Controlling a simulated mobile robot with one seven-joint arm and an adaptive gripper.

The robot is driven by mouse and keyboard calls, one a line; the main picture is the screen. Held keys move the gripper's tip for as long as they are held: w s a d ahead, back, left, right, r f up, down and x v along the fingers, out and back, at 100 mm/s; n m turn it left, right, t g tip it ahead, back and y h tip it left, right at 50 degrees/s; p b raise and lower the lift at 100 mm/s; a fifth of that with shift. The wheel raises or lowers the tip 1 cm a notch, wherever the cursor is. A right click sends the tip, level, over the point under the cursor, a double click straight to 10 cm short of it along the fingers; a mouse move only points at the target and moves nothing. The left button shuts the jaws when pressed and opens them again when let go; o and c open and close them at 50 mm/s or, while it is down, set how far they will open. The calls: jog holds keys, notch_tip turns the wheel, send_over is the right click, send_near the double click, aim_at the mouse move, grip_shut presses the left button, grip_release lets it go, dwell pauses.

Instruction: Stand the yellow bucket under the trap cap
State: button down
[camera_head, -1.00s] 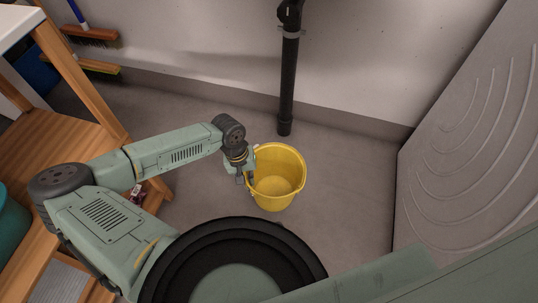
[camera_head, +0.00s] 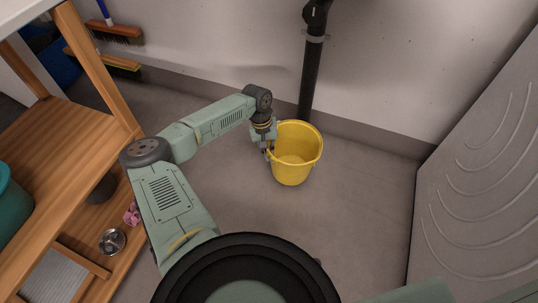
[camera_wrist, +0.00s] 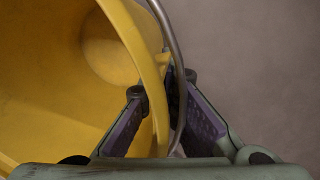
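The yellow bucket (camera_head: 292,172) stands upright at the foot of the black pipe (camera_head: 311,75), in front of it. I cannot tell whether it is on the floor or just above it. My gripper (camera_head: 268,150) is at the bucket's left rim. A black fitting (camera_head: 316,12) tops the pipe, cut off by the picture's upper edge. The trap cap cannot be made out.
A wooden shelf unit (camera_head: 75,130) stands at left, with a teal container (camera_head: 8,205) and a metal object (camera_head: 112,241). Brushes (camera_head: 110,65) hang behind it. A pale ribbed panel (camera_head: 480,190) closes off the right. The grey floor (camera_head: 360,200) right of the bucket is clear.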

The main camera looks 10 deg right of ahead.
jog(key=shift+f, duration=0.55)
jog(key=shift+f, duration=0.2)
jog(key=c, duration=1.8)
grip_release()
jog(key=shift+r, duration=0.1)
jog(key=r+p, duration=0.1)
jog(key=r, duration=0.3)
jog(key=w+a+r+p, duration=0.1)
jog(key=r, duration=0.3)
jog(key=r+p, duration=0.1)
jog(key=r, duration=0.3)
jog(key=shift+w+a, duration=0.25)
jog(key=shift+w, duration=0.1)
